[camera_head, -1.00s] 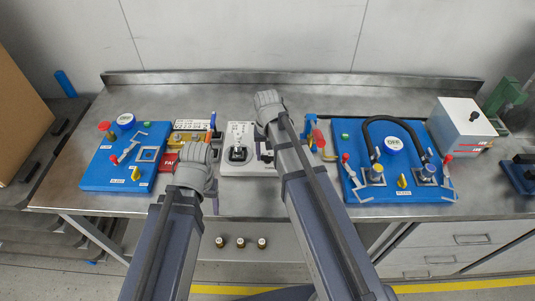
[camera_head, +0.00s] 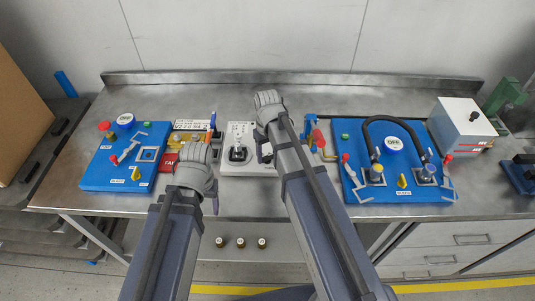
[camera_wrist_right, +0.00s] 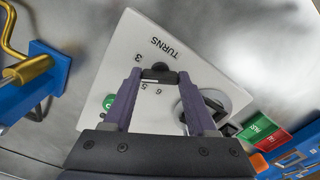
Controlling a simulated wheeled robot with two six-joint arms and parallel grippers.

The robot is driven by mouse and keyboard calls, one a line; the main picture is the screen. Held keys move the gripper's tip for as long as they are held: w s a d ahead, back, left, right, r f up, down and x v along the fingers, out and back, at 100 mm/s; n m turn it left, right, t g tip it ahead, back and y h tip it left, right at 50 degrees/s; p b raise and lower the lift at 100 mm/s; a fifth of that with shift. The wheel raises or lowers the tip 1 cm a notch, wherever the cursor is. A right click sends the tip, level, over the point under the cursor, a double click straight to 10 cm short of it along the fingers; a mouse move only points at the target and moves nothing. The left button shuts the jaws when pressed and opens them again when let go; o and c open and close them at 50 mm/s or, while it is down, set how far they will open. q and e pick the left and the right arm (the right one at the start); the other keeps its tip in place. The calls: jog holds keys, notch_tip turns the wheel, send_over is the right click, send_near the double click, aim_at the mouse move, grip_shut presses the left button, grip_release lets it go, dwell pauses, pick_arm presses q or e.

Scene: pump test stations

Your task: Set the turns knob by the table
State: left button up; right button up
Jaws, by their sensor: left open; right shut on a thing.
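The turns knob (camera_wrist_right: 160,73) is a small black knob on a white panel lettered TURNS (camera_wrist_right: 185,60), with printed numbers beside it. In the right wrist view my right gripper (camera_wrist_right: 158,80) is shut on the knob, one finger on each side. In the head view the white panel (camera_head: 236,168) lies mid-table, and my right gripper (camera_head: 264,152) is over its right side; my wrist hides most of the knob. My left gripper (camera_head: 214,204) is open, mostly hidden under its wrist, near the table's front edge. A white card with printed rows (camera_head: 190,125) lies behind it.
Blue pump station boards stand left (camera_head: 100,178) and right (camera_head: 360,190) of the panel. A red and green block (camera_wrist_right: 266,133) and tools lie close to the panel. A white box (camera_head: 458,122) is at the right. The steel table's (camera_head: 250,92) back strip is clear.

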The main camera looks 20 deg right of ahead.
aim_at(268, 156)
jog(key=shift+n, duration=1.1)
jog(key=o, duration=1.4)
jog(key=shift+c, duration=0.2)
jog(key=shift+r, duration=0.15)
notch_tip(268, 156, up, 8)
jog(key=p, duration=0.8)
jog(key=shift+f, duration=0.2)
